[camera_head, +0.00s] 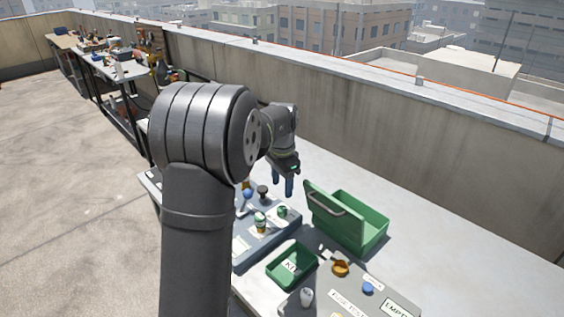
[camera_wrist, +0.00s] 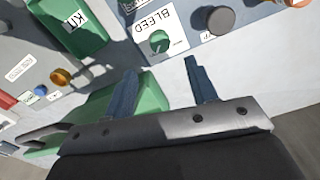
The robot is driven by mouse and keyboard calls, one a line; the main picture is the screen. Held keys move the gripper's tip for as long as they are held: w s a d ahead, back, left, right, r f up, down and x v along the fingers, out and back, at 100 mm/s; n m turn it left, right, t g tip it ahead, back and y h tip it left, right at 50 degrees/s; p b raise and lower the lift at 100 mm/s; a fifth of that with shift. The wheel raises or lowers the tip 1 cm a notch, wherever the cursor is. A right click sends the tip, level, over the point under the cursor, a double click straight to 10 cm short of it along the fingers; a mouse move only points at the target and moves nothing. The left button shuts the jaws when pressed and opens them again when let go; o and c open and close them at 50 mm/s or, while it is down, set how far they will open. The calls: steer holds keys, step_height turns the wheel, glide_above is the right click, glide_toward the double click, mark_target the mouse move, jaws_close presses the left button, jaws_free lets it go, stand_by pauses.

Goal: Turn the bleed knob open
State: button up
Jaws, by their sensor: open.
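The bleed knob (camera_wrist: 159,41) is a small green round knob on a white plate marked BLEED, near the top middle of the wrist view. In the head view a small green knob (camera_head: 282,210) sits on the blue-grey panel (camera_head: 262,246). My gripper (camera_wrist: 201,68) is open, its two blue fingers apart with nothing between them. In the head view my gripper (camera_head: 282,186) hangs above the far end of the panel.
A dark round knob (camera_wrist: 221,20) stands right of the bleed knob. A green KIT tray (camera_wrist: 78,27) and an open green box (camera_head: 350,222) with a handle lie close by. A grey panel (camera_head: 350,300) is at the front. A concrete parapet (camera_head: 400,135) runs behind.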

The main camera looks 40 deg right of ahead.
step_height(320, 180, up, 8)
glide_above(282, 208)
steer(key=shift+r, duration=0.1)
stand_by(0.6)
step_height(282, 208, down, 18)
steer(key=shift+r, duration=0.25)
stand_by(0.4)
steer(key=shift+r, duration=0.1)
steer(key=shift+a, duration=0.1)
steer(key=n, duration=0.3)
steer(key=shift+n, duration=0.4)
steer(key=n, duration=0.4)
steer(key=shift+n, duration=0.3)
steer(key=n, duration=0.4)
steer(key=shift+n, duration=2.3)
